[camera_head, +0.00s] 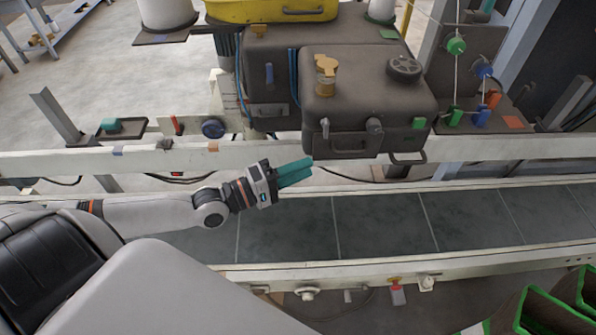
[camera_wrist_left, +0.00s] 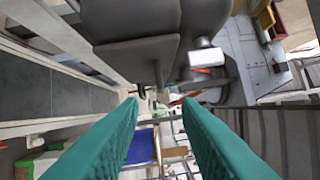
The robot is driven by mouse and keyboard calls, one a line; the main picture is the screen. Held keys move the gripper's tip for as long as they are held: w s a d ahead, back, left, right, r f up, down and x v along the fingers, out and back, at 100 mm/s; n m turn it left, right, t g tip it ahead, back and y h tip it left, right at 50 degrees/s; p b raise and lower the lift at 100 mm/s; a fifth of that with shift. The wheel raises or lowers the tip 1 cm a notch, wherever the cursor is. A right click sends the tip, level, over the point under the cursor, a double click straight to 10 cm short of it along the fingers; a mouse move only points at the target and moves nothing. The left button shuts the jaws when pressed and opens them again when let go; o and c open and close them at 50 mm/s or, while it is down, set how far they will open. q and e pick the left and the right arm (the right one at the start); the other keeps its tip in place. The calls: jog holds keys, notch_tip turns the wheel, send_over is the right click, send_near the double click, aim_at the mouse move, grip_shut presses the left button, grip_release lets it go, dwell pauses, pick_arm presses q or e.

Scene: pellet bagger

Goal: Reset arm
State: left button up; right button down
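My left arm reaches in from the left in the head view. My left gripper (camera_head: 310,167) has teal fingers and hangs above the dark conveyor belt (camera_head: 380,222), close to its far rail. In the left wrist view the two fingers (camera_wrist_left: 160,101) stand apart with nothing between them, so it is open and empty. The dark grey machine body (camera_head: 375,95) is just beyond the fingertips, to the upper right. I see no contact between them. My right gripper is not in view in either picture.
A white rail (camera_head: 480,150) runs across behind the belt. Dark bins with green rims (camera_head: 545,305) stand at the lower right. Coloured knobs (camera_head: 456,45) and blocks sit right of the machine. The belt right of my gripper is clear.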

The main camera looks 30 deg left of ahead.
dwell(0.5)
pick_arm(q)
jog(key=s+a+f+m+g+y+b, duration=0.1)
jog(key=a+f+m+y, duration=0.2)
jog(key=f, duration=0.8)
jog(key=s+a+f+g+y, duration=0.2)
jog(key=a+f+y, duration=0.15)
jog(key=f, duration=0.75)
jog(key=s+a+f+m+g+y+b, duration=0.15)
jog(key=a+f, duration=0.25)
jog(key=f, duration=0.8)
jog(key=s+d+f+m+g+y, duration=0.2)
jog(key=s+f+m+g, duration=0.15)
jog(key=s+f, duration=0.95)
jog(key=s+d+f+m+g, duration=0.2)
jog(key=s+d+f+g, duration=0.1)
jog(key=s, duration=0.6)
jog(key=s+d+f+m+g, duration=0.2)
jog(key=s+d+f+g, duration=0.1)
jog(key=s+d+f, duration=0.2)
jog(key=s+f, duration=0.2)
jog(key=s, duration=0.2)
jog(key=shift+d+f, duration=0.25)
jog(key=shift+d, duration=0.05)
